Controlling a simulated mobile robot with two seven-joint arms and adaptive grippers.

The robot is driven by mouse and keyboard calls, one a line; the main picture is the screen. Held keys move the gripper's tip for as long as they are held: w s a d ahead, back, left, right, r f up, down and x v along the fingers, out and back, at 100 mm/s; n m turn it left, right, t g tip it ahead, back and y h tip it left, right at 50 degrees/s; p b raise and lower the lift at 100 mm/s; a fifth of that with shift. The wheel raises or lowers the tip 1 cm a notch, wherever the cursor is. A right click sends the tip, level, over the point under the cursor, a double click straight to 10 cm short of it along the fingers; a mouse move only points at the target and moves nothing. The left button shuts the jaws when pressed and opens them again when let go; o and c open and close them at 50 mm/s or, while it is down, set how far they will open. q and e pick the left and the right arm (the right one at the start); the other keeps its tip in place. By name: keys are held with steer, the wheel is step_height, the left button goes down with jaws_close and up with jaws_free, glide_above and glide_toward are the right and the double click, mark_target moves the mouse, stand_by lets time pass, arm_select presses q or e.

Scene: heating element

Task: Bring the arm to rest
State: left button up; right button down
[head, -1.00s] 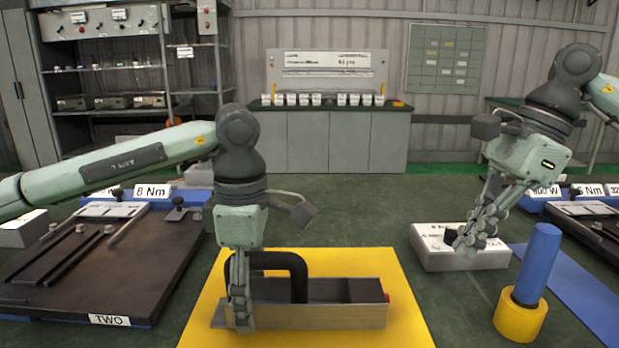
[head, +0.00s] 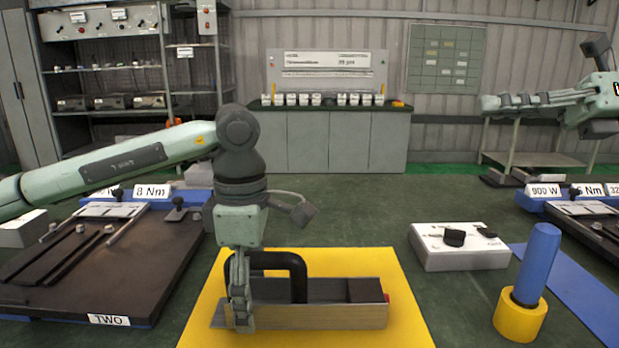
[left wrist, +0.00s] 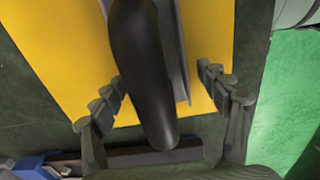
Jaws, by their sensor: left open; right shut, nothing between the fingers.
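My left gripper (head: 241,318) points straight down at the left end of a long grey and wood-coloured box (head: 330,316) with a black bent handle (head: 298,272). In the left wrist view my left gripper (left wrist: 161,76) is open, its fingers apart on either side of the black handle (left wrist: 145,60). My right gripper (head: 488,103) is shut and empty. It is raised high at the right, pointing left, well clear of everything on the floor.
The box lies on a yellow mat (head: 390,270). A white block with black knobs (head: 460,258) and a blue post in a yellow base (head: 519,318) stand to the right. A dark board (head: 150,262) marked TWO lies at the left. Green floor is clear behind the mat.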

steer(key=w+d+r+m+t, duration=0.2)
steer(key=d+r+m+t, duration=0.25)
steer(key=d, duration=0.35)
steer(key=w+d+r+m+t, duration=0.2)
steer(key=d+r+m+t, duration=0.2)
steer(key=d+m+t, duration=0.3)
steer(key=w+d+r+m+t, duration=0.2)
steer(key=d+r+m+t, duration=0.25)
steer(key=d, duration=0.55)
steer(key=s+d+m+t+h, duration=0.2)
steer(key=d+m+h, duration=1)
steer(key=d+m, duration=0.1)
steer(key=s+d+m+t+h, duration=0.2)
steer(key=d+m+t+h, duration=0.1)
steer(key=d+m+h, duration=0.9)
steer(key=shift+s+d+m+t, duration=0.2)
steer(key=shift+d+m+t, duration=0.15)
steer(key=shift+d, duration=1.55)
steer(key=shift+r, duration=0.1)
